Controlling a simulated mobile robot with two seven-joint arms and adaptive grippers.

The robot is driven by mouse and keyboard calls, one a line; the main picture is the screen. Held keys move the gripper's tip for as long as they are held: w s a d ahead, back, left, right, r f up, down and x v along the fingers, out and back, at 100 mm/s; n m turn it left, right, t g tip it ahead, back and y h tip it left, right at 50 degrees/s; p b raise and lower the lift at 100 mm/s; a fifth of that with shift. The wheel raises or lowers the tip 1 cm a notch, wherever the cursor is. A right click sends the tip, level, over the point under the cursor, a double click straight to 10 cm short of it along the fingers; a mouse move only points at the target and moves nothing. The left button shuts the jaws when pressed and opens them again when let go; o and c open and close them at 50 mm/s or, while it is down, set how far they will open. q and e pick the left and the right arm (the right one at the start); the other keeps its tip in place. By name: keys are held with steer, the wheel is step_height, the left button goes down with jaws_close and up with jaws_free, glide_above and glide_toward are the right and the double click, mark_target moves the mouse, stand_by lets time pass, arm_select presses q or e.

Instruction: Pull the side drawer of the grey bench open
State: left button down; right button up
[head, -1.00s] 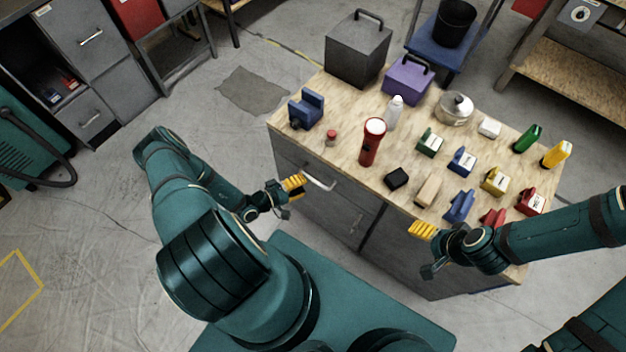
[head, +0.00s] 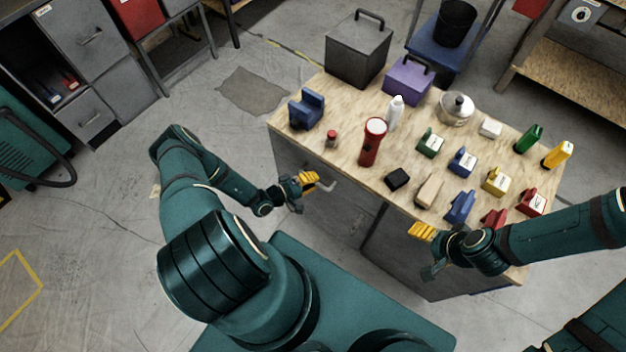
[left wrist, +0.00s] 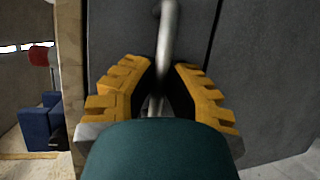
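The grey bench (head: 305,202) has a wooden top. The side drawer's front (head: 345,207) looks flush with the bench. Its pale bar handle (head: 328,187) shows just past my left gripper (head: 309,180). In the left wrist view the handle (left wrist: 167,42) runs down between the yellow fingers of the left gripper (left wrist: 163,72). The fingers stand apart, one on each side of the bar, and I see no clear contact. My dark palm hides the lower end of the bar. My right gripper (head: 422,231) is over the bench's near edge; its finger gap is unclear.
On the bench top stand a red flashlight (head: 373,142), a blue vise-like block (head: 306,109), a grey box (head: 358,50), a purple box (head: 407,80), a pot (head: 455,108) and several small items. The floor left of the bench is clear.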

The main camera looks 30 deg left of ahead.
arm_select(q)
steer(key=s+a+p, duration=0.2)
steer(key=s, duration=2.7)
steer(key=shift+s+p, duration=0.3)
steer(key=c, duration=1)
jaws_free()
steer(key=shift+a, duration=0.1)
steer(key=shift+a, duration=0.1)
